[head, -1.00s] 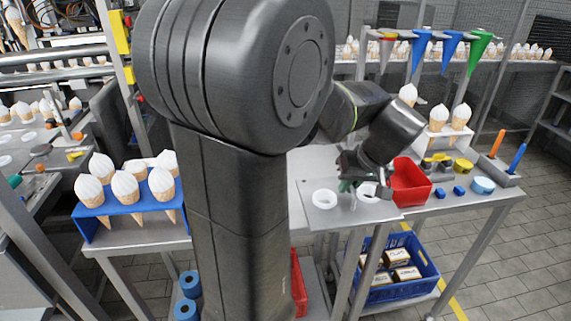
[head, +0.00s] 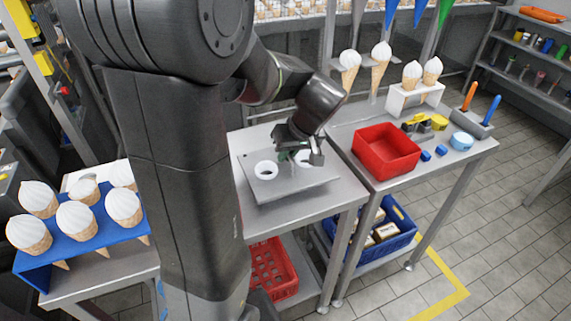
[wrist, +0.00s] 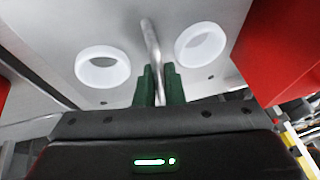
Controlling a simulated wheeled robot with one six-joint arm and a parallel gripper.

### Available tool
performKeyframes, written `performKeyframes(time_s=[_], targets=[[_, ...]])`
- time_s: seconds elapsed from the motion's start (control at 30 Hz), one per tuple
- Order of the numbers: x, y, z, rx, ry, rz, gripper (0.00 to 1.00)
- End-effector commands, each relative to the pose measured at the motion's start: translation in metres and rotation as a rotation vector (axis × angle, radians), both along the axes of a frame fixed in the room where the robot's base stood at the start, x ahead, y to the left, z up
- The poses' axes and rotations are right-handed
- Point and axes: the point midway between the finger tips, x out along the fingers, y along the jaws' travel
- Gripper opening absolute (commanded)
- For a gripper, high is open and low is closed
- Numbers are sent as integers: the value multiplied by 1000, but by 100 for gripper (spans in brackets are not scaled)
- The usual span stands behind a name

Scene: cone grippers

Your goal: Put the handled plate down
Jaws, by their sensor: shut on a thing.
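The handled plate (head: 287,186) is a flat grey plate with two white rings, one on each side of an upright metal handle. In the wrist view the plate (wrist: 118,25) spreads beyond my fingers, with the handle (wrist: 151,50) between them. My gripper (head: 289,155) is shut on the handle; its green fingertips also show in the wrist view (wrist: 160,82). In the head view the plate appears level over the left steel table. I cannot tell whether its underside touches the tabletop. My gripper partly covers the right ring.
A red tray (head: 386,150) stands on the neighbouring right table, close to the plate's right. Cones in a white stand (head: 415,97) and small tools are behind it. A blue cone rack (head: 75,246) is at left. Bare tabletop (head: 252,138) shows behind the plate.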

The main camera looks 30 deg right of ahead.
Motion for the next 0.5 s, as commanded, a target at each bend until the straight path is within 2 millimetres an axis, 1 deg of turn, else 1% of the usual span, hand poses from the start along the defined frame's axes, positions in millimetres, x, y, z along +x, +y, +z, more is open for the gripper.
performKeyframes(time_s=[0.17,0.4,0.5], targets=[[1,-1,-10,0,-2,0,0],[0,0,-39,-1,-1,-1,0],[1,-1,-41,-2,-3,-1,0]])
